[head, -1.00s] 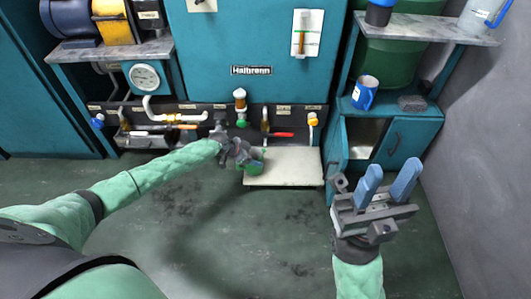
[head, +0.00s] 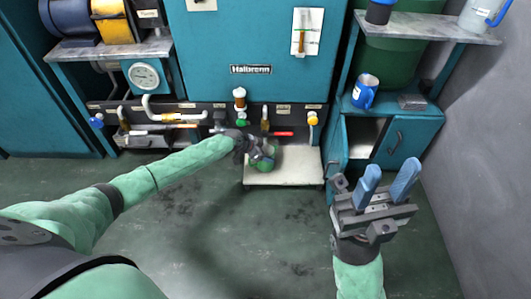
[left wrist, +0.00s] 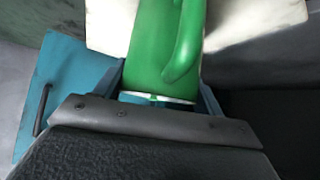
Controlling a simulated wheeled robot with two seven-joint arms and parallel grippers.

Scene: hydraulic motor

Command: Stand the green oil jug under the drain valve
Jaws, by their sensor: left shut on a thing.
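The green oil jug (head: 266,163) is at the left part of the pale low platform (head: 300,163), partly hidden by my left gripper (head: 261,150) in the head view. In the left wrist view the jug's green body and handle (left wrist: 160,45) show between the blue fingers, which are shut on it. I cannot tell whether its base touches the platform. Several valves and taps line the dark panel above: a green-knobbed one (head: 241,122), a red-handled one (head: 283,134) and a yellow-orange one (head: 313,120). I cannot tell which is the drain valve. My right gripper (head: 391,168) is raised, open and empty.
An open cabinet door (head: 337,162) stands at the platform's right. The right part of the platform and the floor in front are clear.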

